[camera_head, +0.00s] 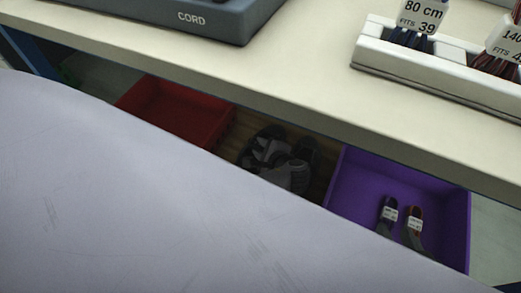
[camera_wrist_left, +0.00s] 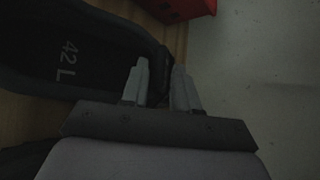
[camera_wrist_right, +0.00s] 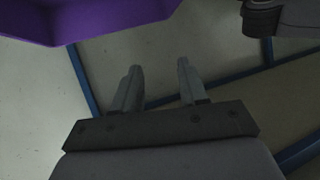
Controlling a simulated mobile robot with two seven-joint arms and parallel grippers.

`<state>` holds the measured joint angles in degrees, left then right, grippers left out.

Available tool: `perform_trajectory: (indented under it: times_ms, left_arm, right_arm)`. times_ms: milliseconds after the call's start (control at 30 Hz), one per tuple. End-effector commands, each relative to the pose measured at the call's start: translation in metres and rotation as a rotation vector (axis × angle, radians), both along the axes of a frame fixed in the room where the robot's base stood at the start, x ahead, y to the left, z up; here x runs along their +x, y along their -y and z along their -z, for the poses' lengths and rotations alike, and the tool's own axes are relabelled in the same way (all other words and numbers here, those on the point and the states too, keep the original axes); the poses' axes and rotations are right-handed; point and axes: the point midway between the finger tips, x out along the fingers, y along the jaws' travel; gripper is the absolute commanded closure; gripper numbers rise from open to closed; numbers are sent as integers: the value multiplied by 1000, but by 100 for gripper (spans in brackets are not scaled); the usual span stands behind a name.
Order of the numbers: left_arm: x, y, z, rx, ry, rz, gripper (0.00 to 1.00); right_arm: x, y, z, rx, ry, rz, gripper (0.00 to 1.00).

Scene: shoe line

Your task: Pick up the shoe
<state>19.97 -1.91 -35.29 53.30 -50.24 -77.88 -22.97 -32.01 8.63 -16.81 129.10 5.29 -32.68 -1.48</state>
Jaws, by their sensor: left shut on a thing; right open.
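A dark shoe (camera_wrist_left: 95,40) marked "42 L" fills the upper left of the left wrist view, over a wooden surface (camera_wrist_left: 178,40). My left gripper (camera_wrist_left: 160,68) is shut on the shoe's edge at its right end. In the head view, dark grey shoes (camera_head: 285,165) sit on the wooden board between the two bins, partly hidden by my arm. I cannot tell there which one is held. My right gripper (camera_wrist_right: 160,75) is open and empty in the right wrist view, below a purple bin (camera_wrist_right: 85,18). Neither gripper shows in the head view.
A red bin (camera_head: 170,112) stands left of the shoes, and a purple bin (camera_head: 345,195) with two labelled items (camera_head: 388,215) stands right. The pale table edge (camera_head: 300,112) overhangs them. On top are a grey device marked "CORD" (camera_head: 190,18) and a white lace rack (camera_head: 400,62).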

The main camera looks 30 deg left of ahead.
Motion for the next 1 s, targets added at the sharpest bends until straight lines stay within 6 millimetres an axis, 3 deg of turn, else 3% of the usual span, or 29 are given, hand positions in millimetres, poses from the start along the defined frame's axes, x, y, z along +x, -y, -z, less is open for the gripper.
perform_trajectory:
  times_ms: [267, 800, 1000]
  left_arm:
    - [0, 0, -29, 0, 4, -1, 100]
    - [1, 0, -150, -1, 4, -1, 100]
    - [0, 0, -181, 0, 4, -1, 100]
  right_arm:
    - [-6, 11, -6, -69, -3, 15, 57]
    - [-24, 50, 7, -102, -132, 99, 57]
    - [-30, 58, 10, -105, -158, 119, 57]
